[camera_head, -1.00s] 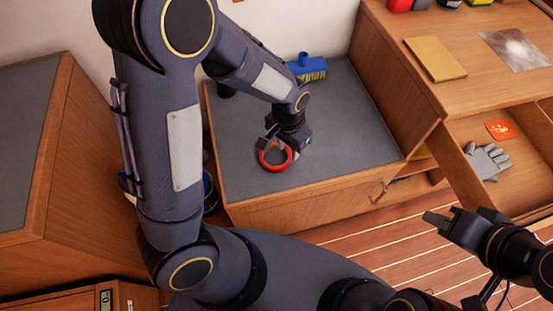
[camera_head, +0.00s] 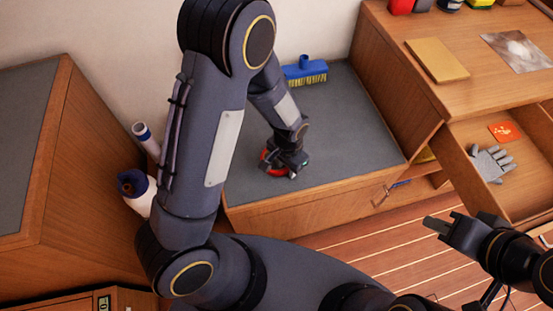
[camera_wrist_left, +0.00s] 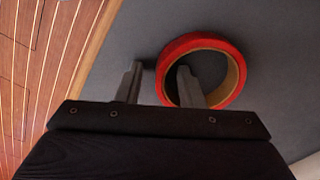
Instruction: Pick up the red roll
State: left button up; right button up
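The red roll (camera_head: 265,156) lies on the grey top of the low cabinet (camera_head: 335,125), mostly hidden by my left gripper (camera_head: 290,172) in the head view. In the left wrist view the roll (camera_wrist_left: 196,42) is a red ring with a tan inner face. There my left gripper (camera_wrist_left: 159,78) is open, with one finger outside the ring on the left and the other over its opening. The ring's near-left wall lies between the fingers; I cannot tell whether either touches it. My right gripper (camera_head: 440,225) hangs over the floor at the right, with no object visible in it.
A blue brush (camera_head: 305,70) stands at the back of the cabinet top. A glove (camera_head: 491,163) and an orange card (camera_head: 504,132) lie in the open drawer at the right. The cabinet top right of the roll is clear.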

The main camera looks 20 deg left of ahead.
pick_arm(q)
grip_shut()
